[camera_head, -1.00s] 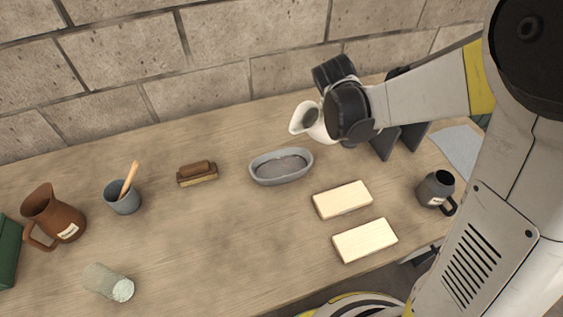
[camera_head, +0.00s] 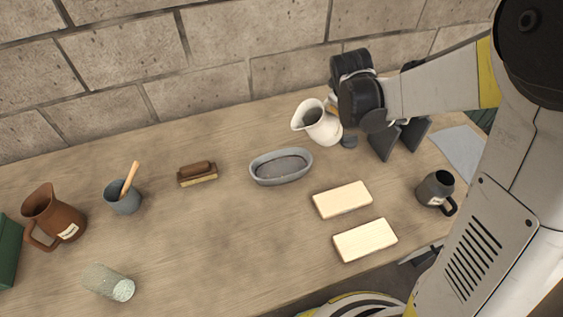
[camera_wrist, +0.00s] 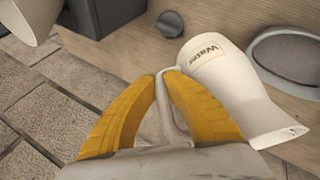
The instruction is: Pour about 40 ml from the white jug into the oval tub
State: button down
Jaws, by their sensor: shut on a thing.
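The white jug (camera_head: 318,124) is at the back right of the table, slightly tilted with its spout toward the left. It also shows in the wrist view (camera_wrist: 222,95), with a "Water" label. My gripper (camera_wrist: 165,90) is shut on the jug's handle; its yellow fingers show on both sides of it. In the head view my gripper is mostly hidden behind its own dark housing. The grey oval tub (camera_head: 254,174) stands on the table to the front left of the jug, apart from it. Its rim shows at the right of the wrist view (camera_wrist: 262,62).
Two pale blocks (camera_head: 342,200) (camera_head: 365,240) lie in front of the tub. A dark mug (camera_head: 434,190) stands at the right. A small dark knob (camera_head: 349,142) and dark upright plates (camera_head: 385,143) are close by the jug. A brush (camera_head: 197,174) lies left of the tub.

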notch_tip(320, 180, down, 7)
jog(key=g+y+b, duration=0.1)
jog(key=y+b, duration=0.1)
jog(key=g+y+b, duration=0.2)
jog(key=y, duration=0.1)
jog(key=shift+w+d+r+m+y, duration=0.1)
jog(key=shift+w+r+m+y, duration=0.1)
jog(key=shift+m+y, duration=0.15)
jog(key=shift+s, duration=0.1)
